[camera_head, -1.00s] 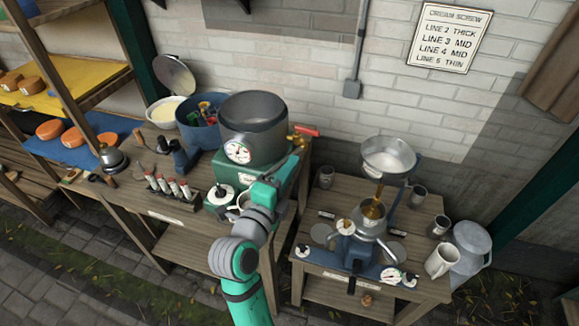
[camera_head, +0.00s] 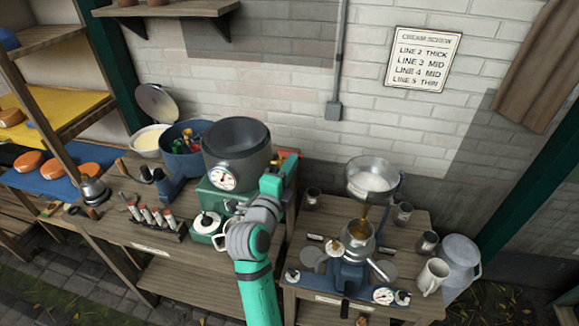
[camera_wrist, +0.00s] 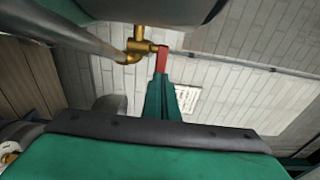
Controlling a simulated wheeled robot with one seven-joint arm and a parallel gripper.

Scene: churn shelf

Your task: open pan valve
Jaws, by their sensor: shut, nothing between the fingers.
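A dark grey pan (camera_head: 237,141) with a round dial stands on a green base on the left bench. Its brass valve (camera_wrist: 138,47) shows in the wrist view, below the pan's underside, with a red handle (camera_wrist: 162,60). In the head view my gripper (camera_head: 284,166) is at the pan's right side.
On the right bench stands a blue separator (camera_head: 357,260) with a steel bowl (camera_head: 372,180) above it. A blue pot (camera_head: 186,148) and a vial rack (camera_head: 153,219) are left of the pan.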

